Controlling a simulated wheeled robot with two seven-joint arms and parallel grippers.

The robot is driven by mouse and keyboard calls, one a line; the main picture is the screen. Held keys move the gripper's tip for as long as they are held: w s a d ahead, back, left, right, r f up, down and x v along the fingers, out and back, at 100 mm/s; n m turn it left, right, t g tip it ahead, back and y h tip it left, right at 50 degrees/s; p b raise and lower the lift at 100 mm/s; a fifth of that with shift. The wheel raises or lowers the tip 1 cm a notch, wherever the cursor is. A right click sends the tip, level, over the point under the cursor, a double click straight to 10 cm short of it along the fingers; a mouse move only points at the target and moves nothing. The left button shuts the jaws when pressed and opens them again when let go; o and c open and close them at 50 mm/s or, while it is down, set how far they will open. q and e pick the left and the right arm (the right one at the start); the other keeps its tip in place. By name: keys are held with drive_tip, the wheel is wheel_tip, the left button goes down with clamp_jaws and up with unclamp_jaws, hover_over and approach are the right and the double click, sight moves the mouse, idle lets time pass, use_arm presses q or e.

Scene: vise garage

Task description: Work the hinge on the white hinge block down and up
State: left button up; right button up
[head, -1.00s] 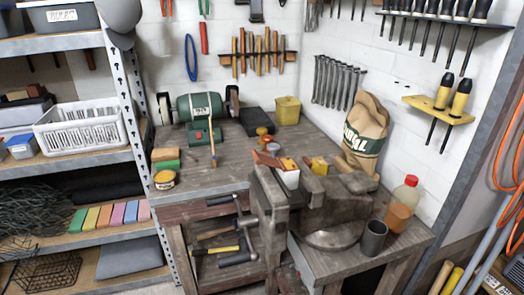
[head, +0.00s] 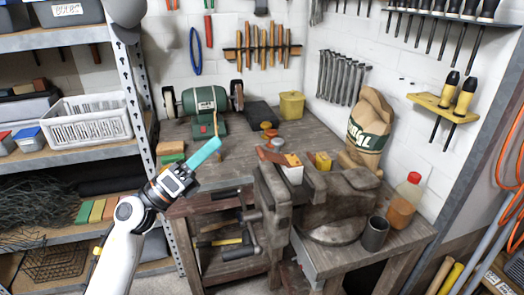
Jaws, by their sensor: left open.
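The white hinge block (head: 293,175) sits at the jaws of the grey-brown vise (head: 345,205) on the bench corner. It has a yellow-orange part on top, and a reddish-brown flap (head: 270,156) sticks out to its left, tilted; I take this as the hinge leaf. My left gripper (head: 206,152), with teal fingers, is left of the block, over the left part of the bench and well apart from the hinge. It is open; the gap between its fingers is hard to see from this angle. My right gripper is out of view.
A green bench grinder (head: 204,104) stands behind my left gripper. Small tins (head: 270,135) and a yellow box (head: 291,105) are behind the vise. A sack (head: 368,128), a bottle (head: 405,198) and a dark cup (head: 375,233) stand around its right side.

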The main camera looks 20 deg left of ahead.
sight(262, 151)
use_arm(q)
drive_tip(key=w+d+f+m+g+p, duration=0.1)
drive_tip(key=w+d+m+g, duration=0.1)
drive_tip(key=m+g, duration=0.1)
drive_tip(key=w+d+f+m+g+p, duration=0.1)
drive_tip(key=w+d+m+g+p, duration=0.1)
drive_tip(key=d+m, duration=0.1)
drive_tip(key=w+d+f+m+g+p, duration=0.1)
drive_tip(key=w+d+m+g, duration=0.1)
drive_tip(key=d+m+g, duration=0.1)
drive_tip(key=shift+w+m+g, duration=0.3)
drive_tip(key=shift+w+m, duration=0.05)
drive_tip(key=shift+m, duration=0.45)
drive_tip(key=shift+w+d+f+p, duration=0.1)
drive_tip(key=shift+w+d+p, duration=0.3)
drive_tip(key=shift+d, duration=0.1)
drive_tip(key=shift+c, duration=0.5)
drive_tip(key=c, duration=1.3)
